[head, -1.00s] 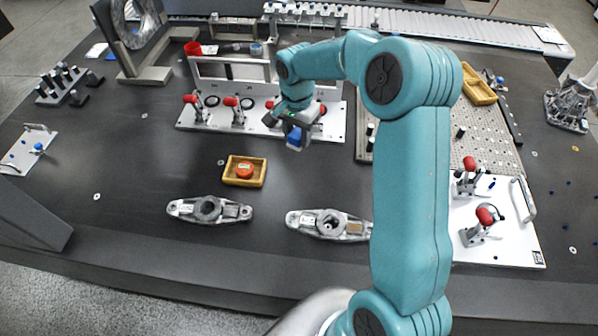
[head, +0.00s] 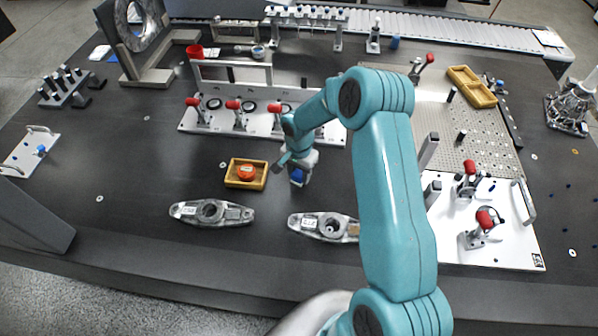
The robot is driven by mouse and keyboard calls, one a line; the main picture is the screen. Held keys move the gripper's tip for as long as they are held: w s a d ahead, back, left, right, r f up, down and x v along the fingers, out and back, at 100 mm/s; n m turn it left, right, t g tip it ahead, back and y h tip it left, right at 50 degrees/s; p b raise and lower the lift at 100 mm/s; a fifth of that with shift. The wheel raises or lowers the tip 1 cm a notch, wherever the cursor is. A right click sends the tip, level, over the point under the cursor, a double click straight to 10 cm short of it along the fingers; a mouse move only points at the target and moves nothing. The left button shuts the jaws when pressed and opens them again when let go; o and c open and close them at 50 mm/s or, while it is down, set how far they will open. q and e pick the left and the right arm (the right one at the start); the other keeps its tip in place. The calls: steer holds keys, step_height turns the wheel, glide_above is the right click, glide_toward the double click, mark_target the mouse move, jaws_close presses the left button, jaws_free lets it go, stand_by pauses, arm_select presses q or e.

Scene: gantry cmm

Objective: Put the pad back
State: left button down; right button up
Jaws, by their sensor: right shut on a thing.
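My right gripper (head: 297,172) is shut on a small blue piece, which I take to be the pad (head: 297,176). It is held low over the dark table, just right of a small wooden tray (head: 232,182). The tray holds a round red-orange piece (head: 246,172). The arm and gripper hide part of the blue piece, and I cannot tell whether it touches the table. My left gripper is not in view.
Two grey metal castings (head: 186,211) (head: 309,226) lie in front of the tray. A white fixture plate with red-handled clamps (head: 232,104) stands behind. A perforated plate (head: 470,125) and another clamp plate (head: 505,250) are at the right.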

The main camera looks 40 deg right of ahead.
mark_target(299, 172)
steer(key=shift+f, duration=0.15)
steer(key=o, duration=0.9)
steer(key=shift+o, duration=0.2)
steer(key=shift+r, duration=0.3)
step_height(299, 172, up, 12)
steer(key=b, duration=0.1)
steer(key=shift+f, duration=0.1)
